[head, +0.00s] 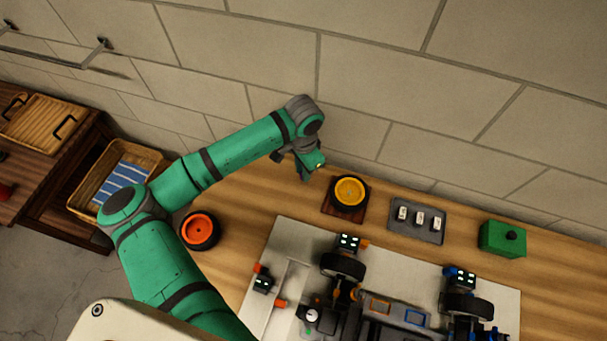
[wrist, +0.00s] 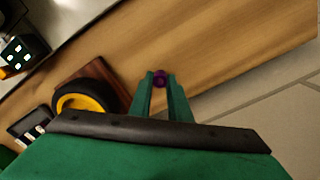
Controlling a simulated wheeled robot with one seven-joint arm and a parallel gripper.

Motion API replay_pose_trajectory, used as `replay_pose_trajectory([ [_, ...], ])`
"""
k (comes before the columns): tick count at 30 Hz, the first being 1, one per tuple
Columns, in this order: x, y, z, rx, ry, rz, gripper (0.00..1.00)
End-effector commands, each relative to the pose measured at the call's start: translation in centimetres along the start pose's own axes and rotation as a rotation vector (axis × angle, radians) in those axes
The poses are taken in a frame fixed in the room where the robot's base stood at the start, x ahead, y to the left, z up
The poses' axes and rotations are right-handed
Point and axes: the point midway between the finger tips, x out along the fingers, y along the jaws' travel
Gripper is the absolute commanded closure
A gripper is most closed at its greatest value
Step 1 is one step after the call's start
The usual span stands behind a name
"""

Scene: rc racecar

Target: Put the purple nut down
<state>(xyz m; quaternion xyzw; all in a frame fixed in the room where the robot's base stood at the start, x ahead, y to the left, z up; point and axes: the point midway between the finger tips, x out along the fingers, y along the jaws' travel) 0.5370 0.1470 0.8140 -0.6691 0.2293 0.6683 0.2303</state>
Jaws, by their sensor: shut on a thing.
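The purple nut (wrist: 160,79) shows in the wrist view, held between the tips of my green fingers. My gripper (wrist: 161,82) is shut on it. In the head view my gripper (head: 313,170) points down near the wall, above the back of the wooden table (head: 250,198), just left of the wheel with the yellow hub. The nut cannot be made out in the head view. In the wrist view, bare wood lies beyond the nut; its height above the table is hard to tell.
The yellow-hubbed wheel (head: 349,192) sits on a dark wooden block (head: 330,211). A grey tray (head: 418,224) and a green box (head: 502,239) stand to the right. An orange-hubbed wheel (head: 199,230) lies at left. The car chassis (head: 390,313) rests on a white board (head: 285,237).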

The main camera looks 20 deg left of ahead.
Motion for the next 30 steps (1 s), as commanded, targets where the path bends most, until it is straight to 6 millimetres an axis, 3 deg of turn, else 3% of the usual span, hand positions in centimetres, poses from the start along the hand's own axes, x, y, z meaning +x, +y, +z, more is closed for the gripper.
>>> replay_pose_trajectory([
  [6, 2.7, 0.1, 0.1, 0.0, -0.001, 0.002, 1.0],
  [17, 3.0, 0.2, 0.1, 0.0, 0.0, 0.002, 1.0],
  [18, 3.0, 0.1, 0.1, 0.0, -0.001, 0.002, 0.76],
  [20, 3.0, 0.1, 0.1, 0.0, -0.001, 0.002, 0.65],
  [30, 2.8, 0.1, 0.1, 0.001, 0.0, 0.001, 0.65],
])
